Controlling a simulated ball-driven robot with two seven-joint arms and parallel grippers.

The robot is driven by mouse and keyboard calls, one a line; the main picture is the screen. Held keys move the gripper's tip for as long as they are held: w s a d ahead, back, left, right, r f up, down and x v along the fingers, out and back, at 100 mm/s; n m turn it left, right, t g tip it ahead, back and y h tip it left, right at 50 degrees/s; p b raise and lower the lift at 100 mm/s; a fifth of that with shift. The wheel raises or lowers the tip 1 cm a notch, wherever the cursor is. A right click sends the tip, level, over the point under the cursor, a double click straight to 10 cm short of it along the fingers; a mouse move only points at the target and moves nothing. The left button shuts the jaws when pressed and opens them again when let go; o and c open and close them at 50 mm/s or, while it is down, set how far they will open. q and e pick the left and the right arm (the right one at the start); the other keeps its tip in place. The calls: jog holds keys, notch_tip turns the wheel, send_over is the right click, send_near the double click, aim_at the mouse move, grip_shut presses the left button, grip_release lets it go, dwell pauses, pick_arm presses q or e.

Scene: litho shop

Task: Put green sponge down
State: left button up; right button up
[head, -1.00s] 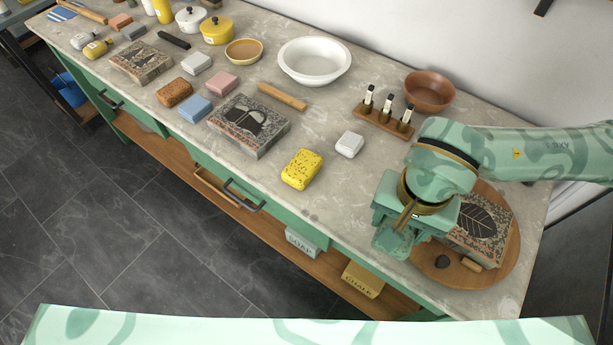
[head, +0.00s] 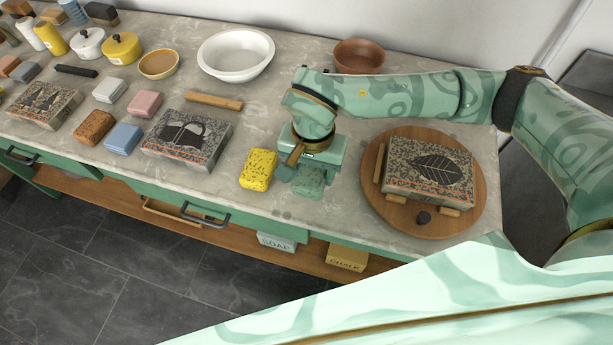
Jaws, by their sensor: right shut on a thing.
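My right gripper (head: 304,175) points down over the worktop, just right of the yellow sponge (head: 258,170). It is shut on the green sponge (head: 309,182), a mottled green block that shows below the gripper body and is partly hidden by it. I cannot tell whether the green sponge touches the worktop. The yellow sponge lies flat with a small gap or contact at the gripper's left side. My left gripper is not in view.
A round wooden board (head: 448,228) with a leaf-printed stone block (head: 430,176) lies to the right. A teapot-printed block (head: 187,138), a wooden bar (head: 213,101) and a white bowl (head: 236,54) stand left and behind. Bare worktop (head: 330,215) lies in front of the gripper.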

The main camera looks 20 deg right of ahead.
aim_at(308, 178)
jog(key=shift+w+a+f, duration=0.15)
jog(key=shift+w+f, duration=0.4)
jog(key=shift+f, duration=0.2)
jog(key=shift+w+f+b, duration=0.15)
jog(key=shift+f+b, duration=0.4)
jog(key=shift+f, duration=1.1)
jog(key=shift+f, duration=0.1)
jog(key=o, duration=0.9)
notch_tip(308, 178, up, 12)
jog(key=shift+r+p, duration=0.15)
jog(key=shift+p, duration=1.05)
